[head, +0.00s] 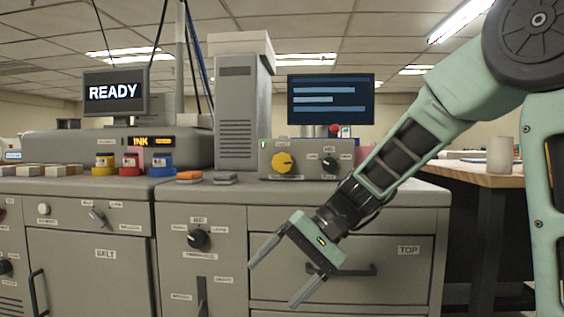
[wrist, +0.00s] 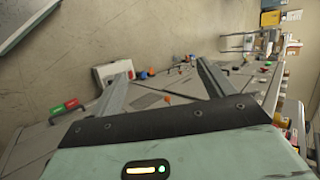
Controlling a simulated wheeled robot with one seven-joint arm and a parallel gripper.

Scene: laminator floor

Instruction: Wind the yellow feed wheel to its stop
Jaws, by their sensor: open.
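The yellow feed wheel (head: 283,162) is a round knob on the front of a small grey control box (head: 305,146) on the counter, in the head view. A black knob (head: 329,164) sits to its right on the same box. My gripper (head: 274,284) is open and empty, in front of the cabinet drawers, below and apart from the wheel. In the wrist view the two fingers of my gripper (wrist: 165,82) are spread with nothing held between them. I cannot make out the yellow wheel in the wrist view.
The grey counter (head: 400,186) runs across the scene, with a TOP drawer handle (head: 341,270) behind my gripper. Orange and grey blocks (head: 189,175) and coloured ink pots (head: 131,164) stand left of the box. A READY screen (head: 113,92) is at left. A wooden table (head: 478,174) is at right.

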